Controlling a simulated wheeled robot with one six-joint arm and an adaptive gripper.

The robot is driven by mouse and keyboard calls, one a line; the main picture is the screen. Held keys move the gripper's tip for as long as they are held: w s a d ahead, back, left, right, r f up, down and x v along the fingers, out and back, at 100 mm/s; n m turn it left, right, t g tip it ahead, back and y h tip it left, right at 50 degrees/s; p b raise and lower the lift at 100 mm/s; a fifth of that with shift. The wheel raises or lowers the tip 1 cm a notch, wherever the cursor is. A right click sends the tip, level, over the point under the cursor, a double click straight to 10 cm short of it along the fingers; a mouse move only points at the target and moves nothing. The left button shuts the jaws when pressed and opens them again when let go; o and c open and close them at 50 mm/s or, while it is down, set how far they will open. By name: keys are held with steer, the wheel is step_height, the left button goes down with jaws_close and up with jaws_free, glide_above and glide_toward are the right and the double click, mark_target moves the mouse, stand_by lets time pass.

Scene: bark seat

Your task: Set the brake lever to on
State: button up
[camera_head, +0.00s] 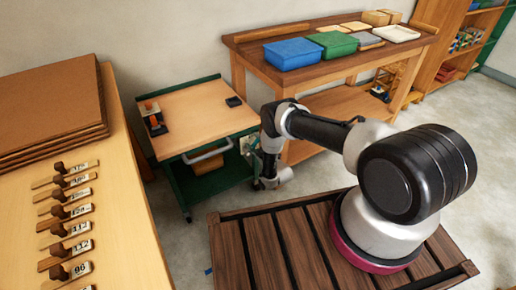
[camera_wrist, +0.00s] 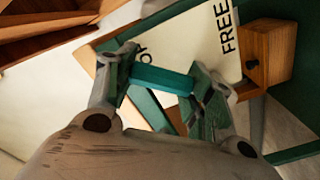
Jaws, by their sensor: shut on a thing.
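The brake lever (camera_wrist: 163,81) is a teal bar in the wrist view. It lies between the two fingers of my gripper (camera_wrist: 160,76), which is shut on it. Behind it is a pale plate (camera_wrist: 188,44) with the word FREE at its upper right. Another short marking beside the lever is partly covered by a finger, so I cannot read it fully. In the head view my gripper (camera_head: 256,160) is at the right side of the small green-framed cart (camera_head: 205,108). The lever is too small and hidden to make out there.
A wooden block with a dark knob (camera_wrist: 268,55) is right of the plate. The cart carries orange-topped items (camera_head: 152,115) and has a pale handle (camera_head: 208,153). A workbench (camera_head: 330,68) with bins stands behind. A long table (camera_head: 120,165) with labelled tools is left.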

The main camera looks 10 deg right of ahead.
mark_target(242, 139)
steer(key=a+n, duration=0.1)
steer(key=r+n, duration=0.1)
steer(key=n, duration=0.1)
steer(key=a+n, duration=0.1)
steer(key=shift+s+a+r+n, duration=0.15)
steer(key=shift+s+a+n, duration=0.15)
steer(key=shift+s, duration=0.1)
steer(key=shift+s+a+r+n, duration=0.1)
steer(key=shift+s+a+n, duration=0.1)
steer(key=shift+a+n, duration=0.55)
steer(key=shift+s+a+n, duration=0.15)
steer(key=shift+a+n, duration=0.15)
steer(key=shift+n, duration=0.85)
steer(key=shift+a, duration=0.1)
steer(key=o, duration=1.2)
steer(key=v, duration=1.2)
steer(key=shift+s, duration=0.1)
